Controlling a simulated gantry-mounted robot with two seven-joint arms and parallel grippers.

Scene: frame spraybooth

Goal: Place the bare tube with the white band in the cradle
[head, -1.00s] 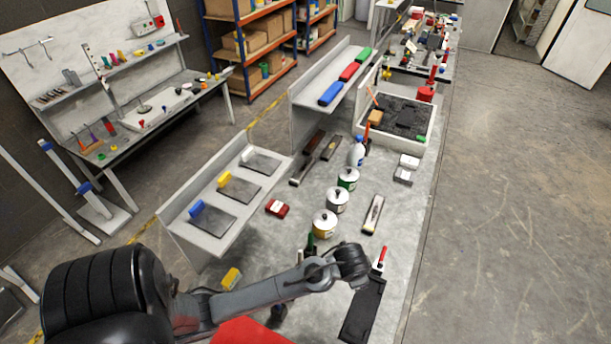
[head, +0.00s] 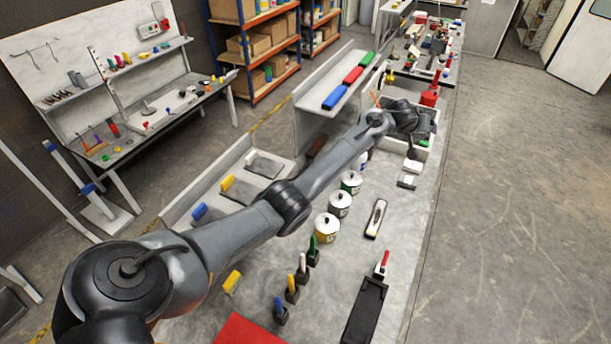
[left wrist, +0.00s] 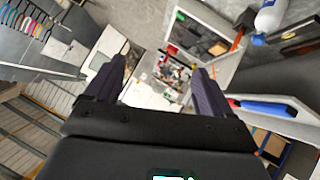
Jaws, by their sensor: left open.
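My left gripper (head: 412,146) is at the far part of the long bench, above the near side of the white-walled tray (head: 431,150), and hides much of it. In the left wrist view its two dark fingers are spread apart, with nothing between them (left wrist: 160,68); a cluttered bench end lies beyond. I cannot pick out a bare tube with a white band or a cradle for certain in either view. My right gripper is not in view.
Lidded cans (head: 327,227) stand along the bench below my left arm. White-grey blocks (head: 409,174) lie near the gripper. A raised shelf holds blue, red and green blocks (head: 352,75). A black holder (head: 366,309) lies in front. Bare floor is at right.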

